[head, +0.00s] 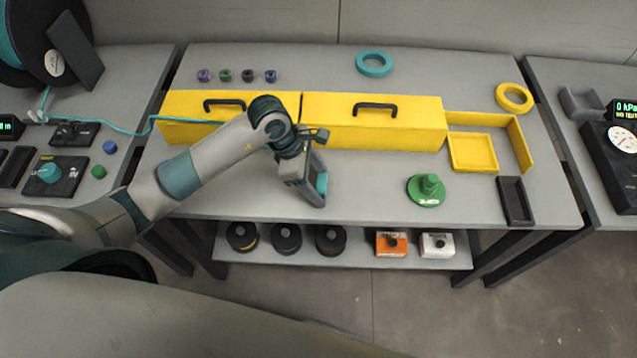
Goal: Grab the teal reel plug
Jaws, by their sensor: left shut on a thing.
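A teal cable (110,133) comes off the black reel (45,40) at the far left. It crosses to the middle table, runs along the front of the left yellow case and passes behind my left arm. Its plug end is hidden by my arm and hand. My left gripper (317,201) is over the middle table, in front of the yellow cases, pointing down. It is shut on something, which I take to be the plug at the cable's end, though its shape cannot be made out. My right gripper is not in view.
Two yellow cases (375,123) with black handles stand behind the gripper. A green spool-like part (425,190), a yellow tray (473,153) and a dark tray (515,200) lie to the right. A teal ring (373,65) lies at the back. The table between gripper and green part is clear.

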